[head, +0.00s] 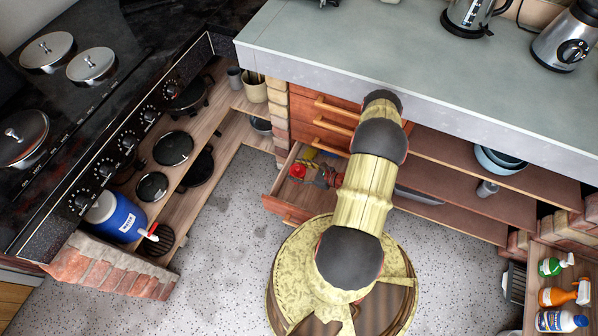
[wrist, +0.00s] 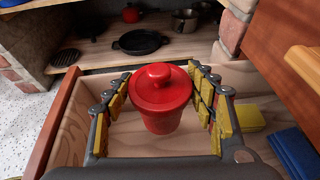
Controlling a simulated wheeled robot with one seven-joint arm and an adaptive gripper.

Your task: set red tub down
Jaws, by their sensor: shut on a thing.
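The red tub (wrist: 160,100) is a small lidded pot with a round knob on top. It is upright between the two yellow-padded fingers of my gripper (wrist: 163,105), which is shut on it. The tub is inside the outline of an open wooden drawer (wrist: 62,125). I cannot tell whether its base touches the drawer floor. In the head view the red tub (head: 297,171) shows at the left part of the pulled-out drawer (head: 292,208), with my gripper (head: 324,176) reaching in from the right.
A yellow block (wrist: 238,118) and a folded blue cloth (wrist: 297,152) lie in the drawer right of the tub. Brick pillars and a shelf with a black pan (wrist: 141,42) are beyond. A grey counter (head: 400,60) overhangs the drawers. Speckled floor is clear at left.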

